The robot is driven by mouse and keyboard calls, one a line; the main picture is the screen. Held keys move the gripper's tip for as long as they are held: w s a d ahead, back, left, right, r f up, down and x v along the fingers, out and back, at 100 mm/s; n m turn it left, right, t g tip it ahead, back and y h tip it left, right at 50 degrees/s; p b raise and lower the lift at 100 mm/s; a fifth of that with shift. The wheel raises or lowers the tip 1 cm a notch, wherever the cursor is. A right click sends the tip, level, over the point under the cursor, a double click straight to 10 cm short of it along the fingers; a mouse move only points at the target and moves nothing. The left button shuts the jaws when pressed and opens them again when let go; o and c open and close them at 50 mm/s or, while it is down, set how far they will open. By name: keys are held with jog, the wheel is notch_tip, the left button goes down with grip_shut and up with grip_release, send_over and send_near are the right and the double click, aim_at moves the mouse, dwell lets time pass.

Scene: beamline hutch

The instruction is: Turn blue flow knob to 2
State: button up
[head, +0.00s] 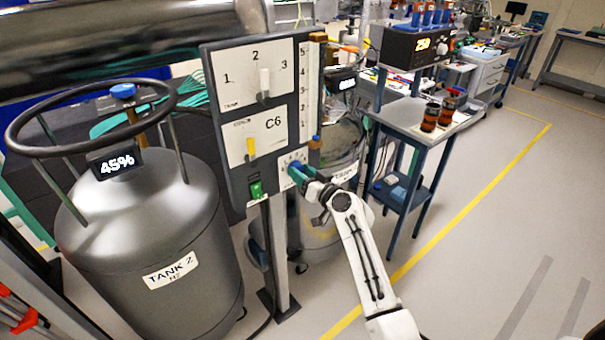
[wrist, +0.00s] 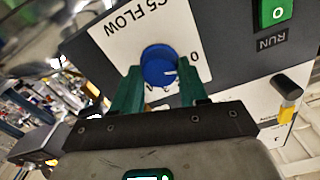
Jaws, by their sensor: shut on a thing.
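The blue flow knob (wrist: 158,66) sits on a white plate labelled "C5 FLOW" (wrist: 135,22), which appears upside down in the wrist view. A short white mark shows on the knob's lower right side, near the printed 0. Other scale digits are partly hidden by the fingers, so I cannot read the exact setting. My gripper (wrist: 159,70) has its two green fingers on either side of the knob and is shut on it. In the head view my gripper (head: 299,174) is at the panel's lower right, and its fingers mostly hide the knob.
A grey tank (head: 150,225) stands at left. A blue trolley (head: 428,195) stands at right, with clear floor beyond.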

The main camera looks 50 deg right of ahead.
jog(key=shift+m, duration=0.3)
jog(key=m, duration=1.1)
jog(key=shift+d+f, duration=0.1)
jog(key=shift+s, duration=0.1)
dwell(0.4)
jog(key=o, duration=1.1)
jog(key=shift+c, duration=0.2)
jog(key=b+v, duration=0.1)
jog(key=v, duration=0.9)
jog(key=shift+s, duration=0.35)
